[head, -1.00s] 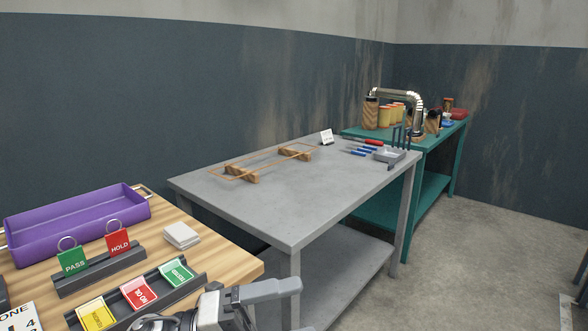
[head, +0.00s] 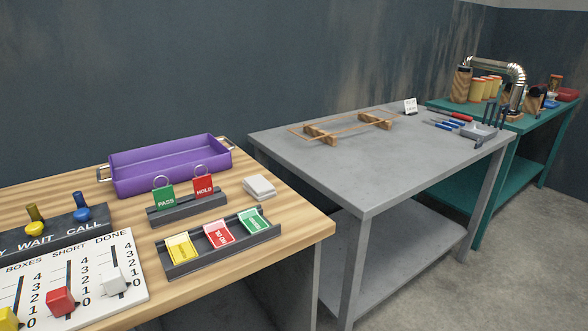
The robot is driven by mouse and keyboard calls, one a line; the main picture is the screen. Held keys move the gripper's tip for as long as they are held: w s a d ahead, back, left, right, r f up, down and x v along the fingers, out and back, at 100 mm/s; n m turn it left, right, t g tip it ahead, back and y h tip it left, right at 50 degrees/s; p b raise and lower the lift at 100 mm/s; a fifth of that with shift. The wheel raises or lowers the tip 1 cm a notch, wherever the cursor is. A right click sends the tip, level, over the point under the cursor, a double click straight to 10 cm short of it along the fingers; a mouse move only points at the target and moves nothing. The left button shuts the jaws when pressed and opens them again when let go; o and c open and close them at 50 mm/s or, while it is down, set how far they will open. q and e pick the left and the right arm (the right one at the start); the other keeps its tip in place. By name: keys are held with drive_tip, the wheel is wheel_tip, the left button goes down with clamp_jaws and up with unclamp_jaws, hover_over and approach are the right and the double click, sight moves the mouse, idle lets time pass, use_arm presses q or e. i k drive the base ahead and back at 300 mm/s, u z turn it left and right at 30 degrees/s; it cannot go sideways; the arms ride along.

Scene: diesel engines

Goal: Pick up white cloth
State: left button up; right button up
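The white cloth (head: 259,187) looks like a small folded white stack. It lies on the wooden table (head: 300,226) near its right end, to the right of the green PASS and red HOLD tags and behind the dark tray of coloured cards. Nothing covers it. Neither of my grippers shows in the head view now.
A purple tray (head: 170,165) stands behind the tag holder (head: 187,208). The card tray (head: 222,243) is in front. A slider board (head: 75,280) lies at the left. A grey table (head: 365,165) stands right, past a gap. A green table (head: 510,150) is beyond.

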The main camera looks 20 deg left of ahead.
sight(257, 186)
drive_tip(key=u, duration=1.8)
drive_tip(key=k, duration=0.75)
drive_tip(key=z, duration=1.45)
drive_tip(key=i, duration=0.5)
drive_tip(key=z, duration=0.05)
